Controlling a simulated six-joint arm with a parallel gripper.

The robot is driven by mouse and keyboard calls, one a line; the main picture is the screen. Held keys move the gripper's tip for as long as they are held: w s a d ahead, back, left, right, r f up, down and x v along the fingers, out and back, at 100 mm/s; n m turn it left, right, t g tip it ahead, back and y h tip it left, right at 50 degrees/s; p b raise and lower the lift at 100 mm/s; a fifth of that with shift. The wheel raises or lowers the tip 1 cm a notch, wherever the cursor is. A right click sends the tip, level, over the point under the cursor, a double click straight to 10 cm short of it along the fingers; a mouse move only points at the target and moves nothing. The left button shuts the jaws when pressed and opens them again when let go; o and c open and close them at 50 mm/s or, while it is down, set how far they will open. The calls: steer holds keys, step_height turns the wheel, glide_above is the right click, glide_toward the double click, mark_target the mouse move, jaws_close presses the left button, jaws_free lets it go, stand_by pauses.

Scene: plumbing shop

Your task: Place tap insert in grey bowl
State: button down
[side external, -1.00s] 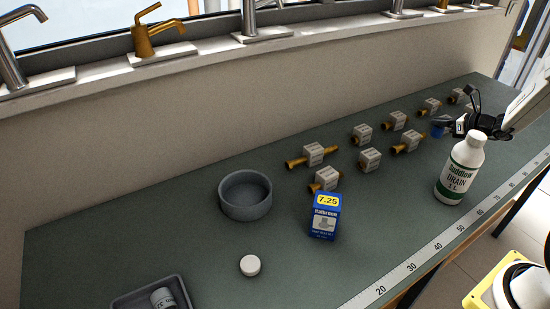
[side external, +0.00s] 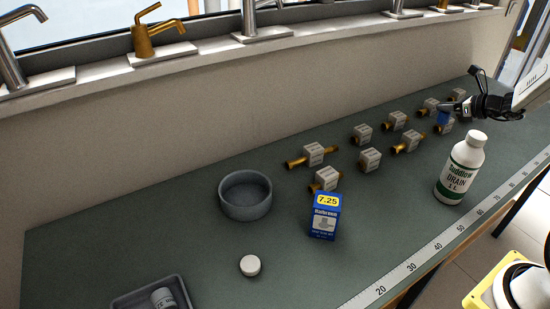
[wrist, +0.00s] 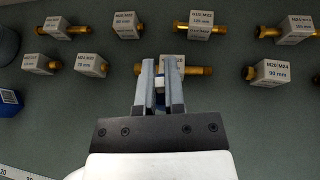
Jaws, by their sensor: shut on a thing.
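My gripper (side external: 452,108) is over the far right of the bench, raised above the brass fittings. It is shut on a small piece that I take to be the tap insert (side external: 443,117), blue in the side view. In the wrist view, a small pale piece shows between the fingertips (wrist: 160,75); the fingers hide most of it. The grey bowl (side external: 246,207) is round and stands upright left of the middle of the bench, well apart from my gripper. No object shows inside it. A sliver of it shows at the wrist view's left edge (wrist: 6,45).
Several brass fittings with labelled blocks (side external: 313,154) lie between bowl and gripper. A blue box (side external: 324,219), a white drain bottle (side external: 459,172), a white cap (side external: 250,265) and a grey tray (side external: 125,300) stand around. The ledge with taps (side external: 150,58) runs behind the bench.

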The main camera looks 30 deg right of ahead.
steer(key=shift+w+a+r, duration=0.15)
steer(key=shift+a+r, duration=0.05)
steer(key=shift+r, duration=0.35)
steer(key=w+a+f+n+g+y, duration=0.1)
steer(key=w+a+n+g+y, duration=0.25)
steer(key=a, duration=0.35)
steer(key=w+a+f+n+g+y, duration=0.1)
steer(key=w+a+n+g+y, duration=0.2)
steer(key=a, duration=0.4)
steer(key=r+n+g+h, duration=0.2)
steer(key=n+h, duration=0.6)
steer(key=n, duration=2)
glide_above(247, 202)
steer(key=s, duration=0.2)
step_height(247, 202, down, 5)
steer(key=shift+f, duration=0.1)
steer(key=shift+f, duration=0.15)
steer(key=shift+f, duration=5.3)
